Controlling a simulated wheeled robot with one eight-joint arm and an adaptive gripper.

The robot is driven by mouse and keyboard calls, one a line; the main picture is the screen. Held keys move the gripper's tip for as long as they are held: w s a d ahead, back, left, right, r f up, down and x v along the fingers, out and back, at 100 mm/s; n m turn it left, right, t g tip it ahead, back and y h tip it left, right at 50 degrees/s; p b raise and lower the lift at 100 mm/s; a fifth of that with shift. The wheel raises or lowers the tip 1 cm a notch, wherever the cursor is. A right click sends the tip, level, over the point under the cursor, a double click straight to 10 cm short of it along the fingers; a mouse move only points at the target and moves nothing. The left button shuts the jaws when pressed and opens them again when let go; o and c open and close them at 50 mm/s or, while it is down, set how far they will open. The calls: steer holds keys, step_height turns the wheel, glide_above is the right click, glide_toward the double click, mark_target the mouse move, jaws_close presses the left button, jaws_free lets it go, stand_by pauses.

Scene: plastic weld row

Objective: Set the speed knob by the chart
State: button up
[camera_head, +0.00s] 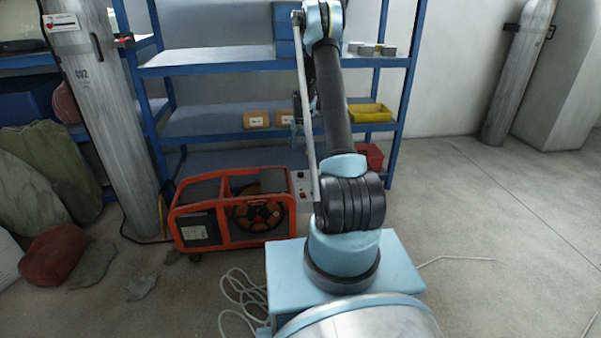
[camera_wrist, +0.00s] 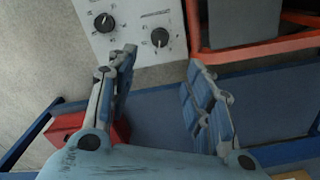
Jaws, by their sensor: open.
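Small print (camera_wrist: 155,12) sits above the right knob, too blurred to read. I cannot tell which knob is for speed. My gripper (camera_wrist: 161,56) is open and empty, its blue-grey fingers apart below the right knob in the picture. In the head view the panel (camera_head: 302,187) is on the right end of an orange-framed machine (camera_head: 232,212), partly behind my arm.
Blue shelving (camera_head: 205,122) stands behind the machine, with cardboard boxes (camera_head: 256,119) and a yellow bin (camera_head: 370,112). A red bin (camera_head: 369,156) sits lower. A grey gas cylinder (camera_head: 95,110) stands left. Cables (camera_head: 236,292) lie on the floor; the right floor is mostly clear.

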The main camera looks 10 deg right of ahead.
step_height(320, 180, up, 2)
steer(key=n, duration=0.8)
glide_toward(301, 173)
step_height(301, 173, down, 9)
steer(key=shift+w+a+r, duration=0.1)
steer(key=shift+w, duration=0.05)
stand_by(0.3)
steer(key=shift+m, duration=0.3)
steer(key=c, duration=1)
